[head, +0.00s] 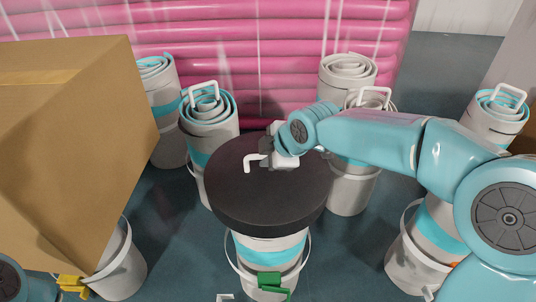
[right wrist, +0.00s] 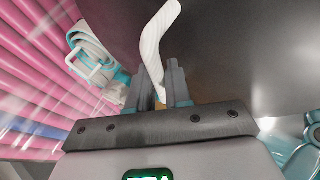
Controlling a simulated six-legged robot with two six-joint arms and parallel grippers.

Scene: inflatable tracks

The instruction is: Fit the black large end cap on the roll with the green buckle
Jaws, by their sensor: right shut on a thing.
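The black large end cap (head: 265,205) is a thick round disc with a white handle (head: 250,162) on top. It lies over the top of the roll with the green buckle (head: 272,250) and hides the roll's upper end. I cannot tell whether it touches the roll. The green buckle (head: 273,281) shows on the roll's near side. My right gripper (head: 268,152) is shut on the cap's white handle at the far part of the cap. The right wrist view shows the handle (right wrist: 155,45) between the fingers (right wrist: 160,88) and the dark cap face (right wrist: 235,50). My left gripper is out of view.
A large cardboard box (head: 70,140) fills the left side, above a roll with a yellow buckle (head: 73,285). Several grey and teal rolls (head: 208,112) stand behind and to the right. A pink inflatable wall (head: 250,50) closes off the back.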

